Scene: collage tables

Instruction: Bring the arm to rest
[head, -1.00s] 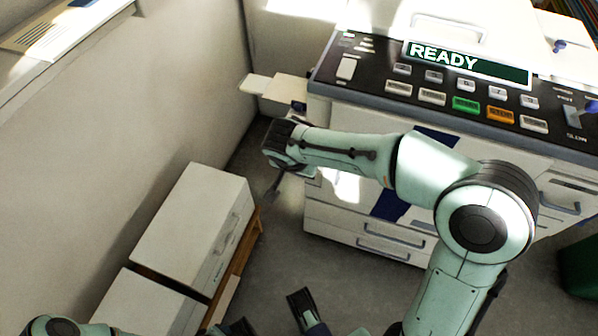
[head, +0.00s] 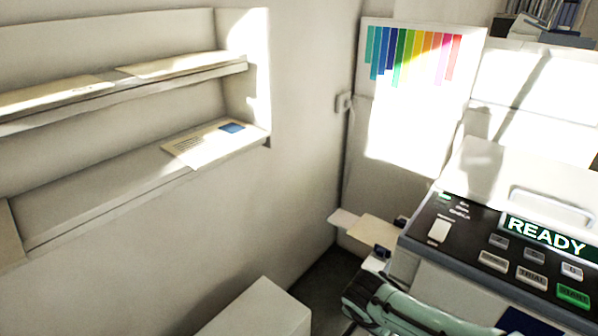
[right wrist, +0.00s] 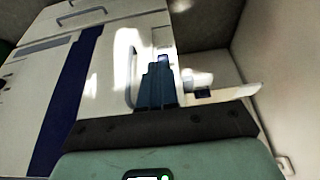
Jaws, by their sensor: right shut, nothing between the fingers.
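My left gripper is not in view.
The machine's dark panel (head: 470,240) reads READY, at the right. A pale tray (head: 372,232) juts from its left side. A white box top (head: 258,312) is at the bottom. Wall shelves (head: 90,200) hold papers at the left. A colour chart (head: 415,60) hangs at the back.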

